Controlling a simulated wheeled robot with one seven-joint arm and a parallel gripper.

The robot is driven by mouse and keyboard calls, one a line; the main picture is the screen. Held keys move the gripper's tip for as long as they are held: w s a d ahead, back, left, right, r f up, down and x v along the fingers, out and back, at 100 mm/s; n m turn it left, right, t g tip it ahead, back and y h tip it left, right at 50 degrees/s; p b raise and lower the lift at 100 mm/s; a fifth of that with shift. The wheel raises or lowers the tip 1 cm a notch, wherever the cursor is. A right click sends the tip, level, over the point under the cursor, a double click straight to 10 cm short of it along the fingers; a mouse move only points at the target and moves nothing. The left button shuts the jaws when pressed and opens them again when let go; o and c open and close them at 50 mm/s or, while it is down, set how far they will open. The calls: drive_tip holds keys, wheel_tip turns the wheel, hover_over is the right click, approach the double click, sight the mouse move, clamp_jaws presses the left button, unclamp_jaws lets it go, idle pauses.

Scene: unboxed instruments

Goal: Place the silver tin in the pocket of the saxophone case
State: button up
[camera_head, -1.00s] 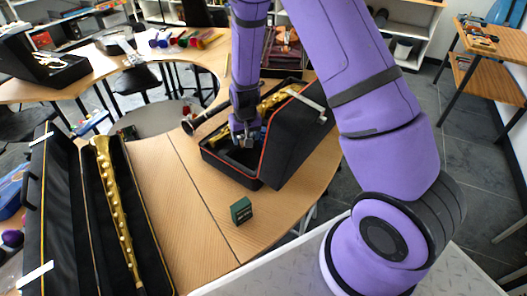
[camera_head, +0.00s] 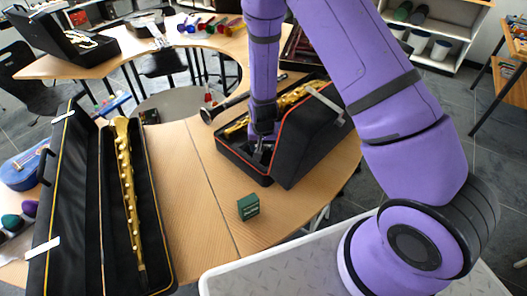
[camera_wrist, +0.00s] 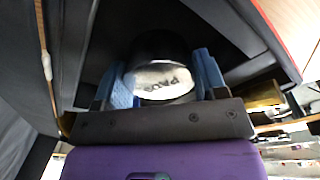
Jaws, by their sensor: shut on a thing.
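The silver tin (camera_wrist: 163,80), round with a pale top and dark lettering, is between the blue fingertips of my gripper (camera_wrist: 160,85) in the wrist view. In the head view my gripper (camera_head: 261,147) points down into the front part of an open black case with red trim (camera_head: 243,169). A gold saxophone (camera_head: 292,97) lies behind it in that case. Dark case walls surround the tin in the wrist view. The gripper hides the tin in the head view, and I cannot tell whether the tin touches the pocket floor.
The case's raised lid (camera_head: 310,145) stands close to the right of my gripper. A small green box (camera_head: 248,207) sits on the wooden table (camera_head: 190,200) in front. Another open case (camera_head: 70,215) with a long gold instrument (camera_head: 130,190) lies at left. Mid-table is mostly clear.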

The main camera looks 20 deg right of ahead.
sight(263, 152)
drive_tip(key=shift+f, duration=1.55)
drive_tip(key=shift+f, duration=0.1)
drive_tip(key=o, duration=0.6)
drive_tip(key=shift+o, duration=0.2)
